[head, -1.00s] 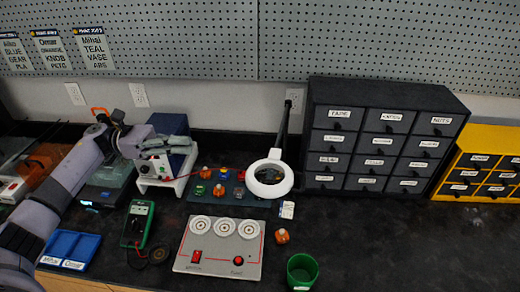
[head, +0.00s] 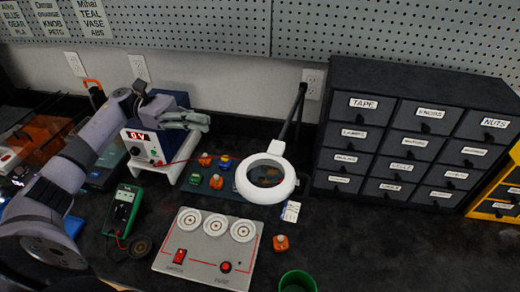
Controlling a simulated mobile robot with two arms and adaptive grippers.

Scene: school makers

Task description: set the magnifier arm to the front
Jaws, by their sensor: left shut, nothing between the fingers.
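The magnifier (head: 266,178) is a white ring lamp with a round lens, held above the bench. Its dark arm (head: 292,117) slants down from near the wall outlet to the white head. Small coloured parts show around and through the lens. A white tag (head: 291,211) sits just right of the ring. My left gripper (head: 203,122) is shut and empty, in front of the power supply's upper right, to the left of the magnifier and apart from it. My right gripper is not in view.
A power supply (head: 142,146) reading 0 V stands on a white stand. A grey panel with three dials (head: 205,271), a green multimeter (head: 121,212), an orange part (head: 280,242) and a green cup (head: 297,282) are in front. A dark drawer cabinet (head: 335,135) stands right of the magnifier.

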